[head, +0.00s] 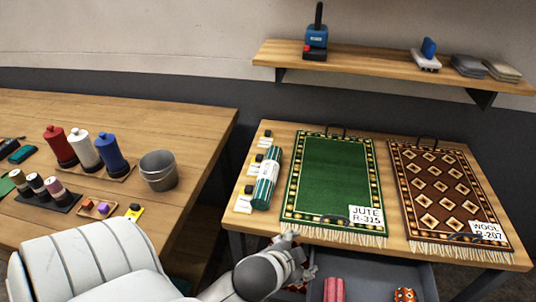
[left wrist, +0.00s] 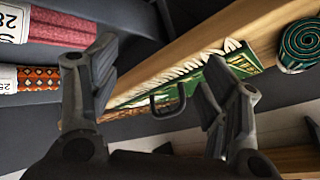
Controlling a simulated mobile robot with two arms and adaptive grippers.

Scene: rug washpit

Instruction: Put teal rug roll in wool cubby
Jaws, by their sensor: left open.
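The teal rug roll (head: 266,180) lies on the right-hand table, left of the green rug, with white bands around it. Its spiral end (left wrist: 301,45) shows at the upper right of the left wrist view. The brown patterned rug (head: 437,192) at the right carries a WOOL R-207 card (head: 487,231); I cannot make out a separate wool cubby. My left gripper (head: 292,246) is at the table's front edge, below the green rug. In the left wrist view it (left wrist: 160,65) is open and empty, with a dark handle (left wrist: 168,102) beyond its fingers. My right gripper is out of view.
The green rug (head: 333,180) has a JUTE R-315 card. Below the tabletop, a grey open drawer or bin (head: 371,278) holds a pink roll (head: 333,289) and an orange patterned roll (head: 404,294). A shelf (head: 385,67) hangs above. Bottles and a bucket (head: 158,170) stand on the left table.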

